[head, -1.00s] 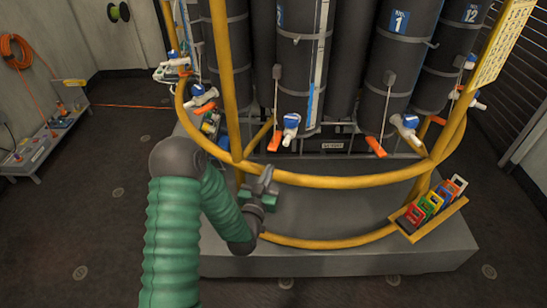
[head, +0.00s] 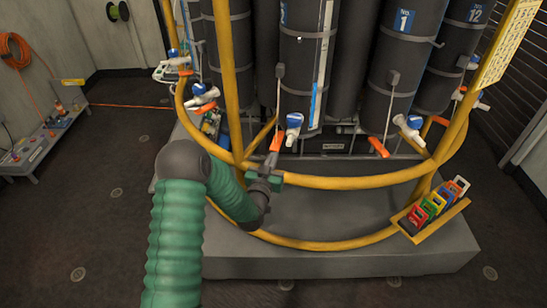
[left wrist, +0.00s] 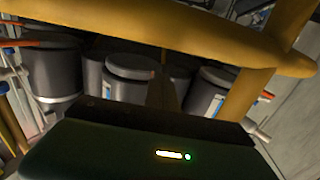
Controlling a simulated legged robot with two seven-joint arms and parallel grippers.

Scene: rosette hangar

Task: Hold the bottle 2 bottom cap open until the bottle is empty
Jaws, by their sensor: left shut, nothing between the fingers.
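Bottle 2 is most likely the dark cylinder (head: 305,65) left of the bottle marked 1; its own blue label is cut by the top edge. A blue-and-white valve (head: 293,125) and an orange tab (head: 276,141) hang at its bottom, with a rod running up to a grey box. A clear strip on its side shows blue in its lower part. My left gripper (head: 273,160) is shut and empty, its tip just below the orange tab; I cannot tell whether they touch. My right gripper is out of view.
A yellow rail (head: 350,182) curves in front of the bottles, close to my left gripper. Bottle 1 (head: 403,70) stands to the right. A grey plinth (head: 350,262) lies below. Dark bottles (left wrist: 130,82) and the rail show in the left wrist view.

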